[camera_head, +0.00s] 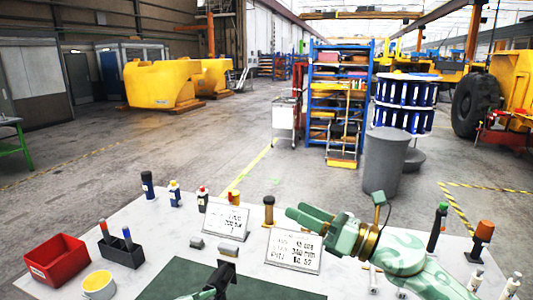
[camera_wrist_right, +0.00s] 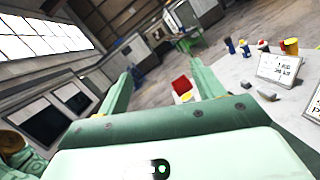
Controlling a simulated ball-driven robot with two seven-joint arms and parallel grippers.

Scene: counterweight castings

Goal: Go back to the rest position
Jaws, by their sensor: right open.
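My right gripper (camera_head: 304,217) reaches in from the lower right of the head view, held above the white table (camera_head: 335,205). In the right wrist view its two green fingers stand wide apart (camera_wrist_right: 165,82) with nothing between them.
The table holds a red bin (camera_head: 57,262), a dark holder (camera_head: 122,252), a yellow cup (camera_head: 99,285), two written cards (camera_head: 226,222) (camera_head: 293,249), small grey blocks (camera_head: 197,243) and several bottles (camera_head: 174,193). Behind it stand a grey bin (camera_head: 385,160) and blue shelf (camera_head: 340,100).

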